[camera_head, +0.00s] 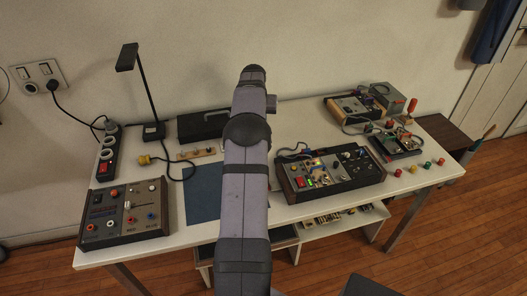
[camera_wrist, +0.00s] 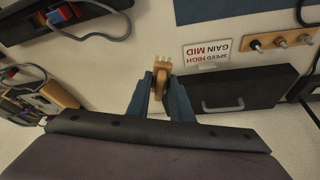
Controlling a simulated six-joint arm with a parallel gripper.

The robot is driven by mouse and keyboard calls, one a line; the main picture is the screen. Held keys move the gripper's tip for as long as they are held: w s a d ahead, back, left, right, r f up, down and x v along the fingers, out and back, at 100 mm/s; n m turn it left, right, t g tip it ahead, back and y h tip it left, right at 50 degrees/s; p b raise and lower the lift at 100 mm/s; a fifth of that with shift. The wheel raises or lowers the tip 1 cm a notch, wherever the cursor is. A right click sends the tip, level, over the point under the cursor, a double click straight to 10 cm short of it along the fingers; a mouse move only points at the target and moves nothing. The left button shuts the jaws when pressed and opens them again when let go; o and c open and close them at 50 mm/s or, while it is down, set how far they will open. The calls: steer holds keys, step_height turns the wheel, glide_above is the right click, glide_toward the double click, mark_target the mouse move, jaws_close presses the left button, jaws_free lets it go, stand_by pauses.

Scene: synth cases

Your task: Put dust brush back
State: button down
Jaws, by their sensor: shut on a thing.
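My gripper (camera_wrist: 160,86) shows in the wrist view with its two blue fingers shut on a small tan wooden piece, which looks like the dust brush (camera_wrist: 158,78). Its pale end points away from the wrist, above the white table. Its lower part is hidden between the fingers. In the head view my own arm covers the middle of the table, and the gripper and brush are hidden behind it.
A black case (camera_wrist: 245,98) with a handle and a printed card (camera_wrist: 207,52) lie right of the gripper in the wrist view. A wooden strip with knobs (camera_wrist: 281,42) is beyond. The head view shows a blue mat (camera_head: 203,188), control boxes (camera_head: 128,214) and a lamp (camera_head: 146,85).

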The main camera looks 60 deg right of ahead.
steer(key=shift+s+d+f+p, duration=0.2)
steer(key=shift+s+f+p, duration=0.05)
steer(key=shift+f, duration=1.45)
steer(key=shift+s+d+f+p, duration=0.2)
steer(key=shift+f+p, duration=0.1)
steer(key=shift+f, duration=1.35)
steer(key=shift+s+d+f+p, duration=0.15)
steer(key=shift+s+f+p, duration=0.1)
steer(key=shift+f, duration=1.45)
steer(key=shift+f, duration=0.15)
steer(key=c, duration=1.6)
jaws_free()
steer(key=shift+r, duration=0.45)
steer(key=b+v, duration=0.1)
steer(key=v, duration=1)
steer(key=shift+a+r+b, duration=0.2)
steer(key=shift+b, duration=0.2)
